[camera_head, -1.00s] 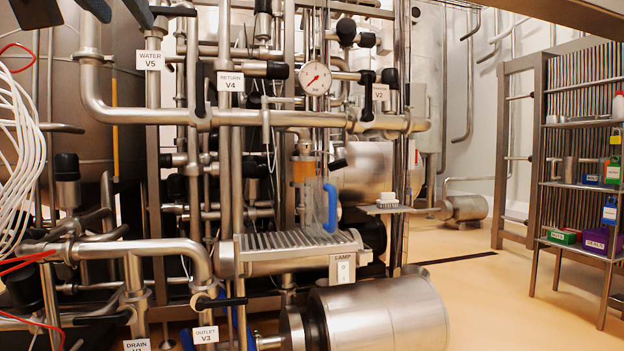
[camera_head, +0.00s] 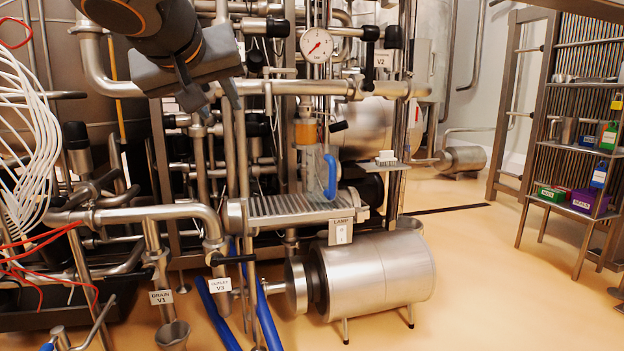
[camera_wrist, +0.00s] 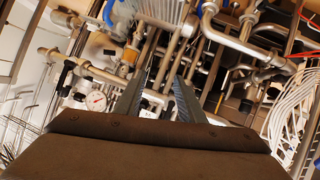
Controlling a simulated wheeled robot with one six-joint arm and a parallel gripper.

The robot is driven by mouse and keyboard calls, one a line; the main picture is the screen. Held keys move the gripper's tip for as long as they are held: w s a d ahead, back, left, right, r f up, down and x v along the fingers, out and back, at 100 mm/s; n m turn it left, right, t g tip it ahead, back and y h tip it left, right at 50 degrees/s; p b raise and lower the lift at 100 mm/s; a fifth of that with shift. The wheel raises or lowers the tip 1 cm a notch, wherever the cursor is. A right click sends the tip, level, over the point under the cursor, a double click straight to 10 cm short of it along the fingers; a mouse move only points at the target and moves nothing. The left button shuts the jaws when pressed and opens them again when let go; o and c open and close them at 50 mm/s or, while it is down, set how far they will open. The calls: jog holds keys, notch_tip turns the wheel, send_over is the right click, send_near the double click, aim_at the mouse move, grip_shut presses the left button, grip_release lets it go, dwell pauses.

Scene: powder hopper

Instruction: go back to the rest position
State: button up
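My gripper (camera_head: 212,102) hangs at the upper left in the head view, in front of the pipework. Its two fingers point down and stand apart. In the wrist view my gripper (camera_wrist: 158,92) also shows both fingers apart, with nothing between them and pipes behind. The arm covers the area around the upper left valves and their tags.
Pipes and a pressure gauge (camera_head: 316,45) lie close behind the gripper. A slatted shelf (camera_head: 285,207) and a steel motor housing (camera_head: 375,275) stand below. White cables (camera_head: 22,140) hang at the left. A rack (camera_head: 575,150) stands right; floor there is clear.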

jog(key=s+d+f+g+h+p, duration=0.1)
jog(key=d+f+g+p, duration=0.1)
jog(key=d+f+p, duration=0.4)
jog(key=s+d+f+g+h+p, duration=0.1)
jog(key=s+d+g+p, duration=0.15)
jog(key=d, duration=0.55)
jog(key=s+d+f+g+h+p, duration=0.1)
jog(key=d+f+g+p, duration=0.25)
jog(key=d+p, duration=0.2)
jog(key=s+d+f+m+g+y+p, duration=0.2)
jog(key=s+d+m+g+p, duration=0.1)
jog(key=s+d+p, duration=1.2)
jog(key=s+g, duration=0.1)
jog(key=s, duration=0.3)
jog(key=shift+d+g+y, duration=0.25)
jog(key=shift+g+y, duration=0.15)
jog(key=shift+s, duration=0.1)
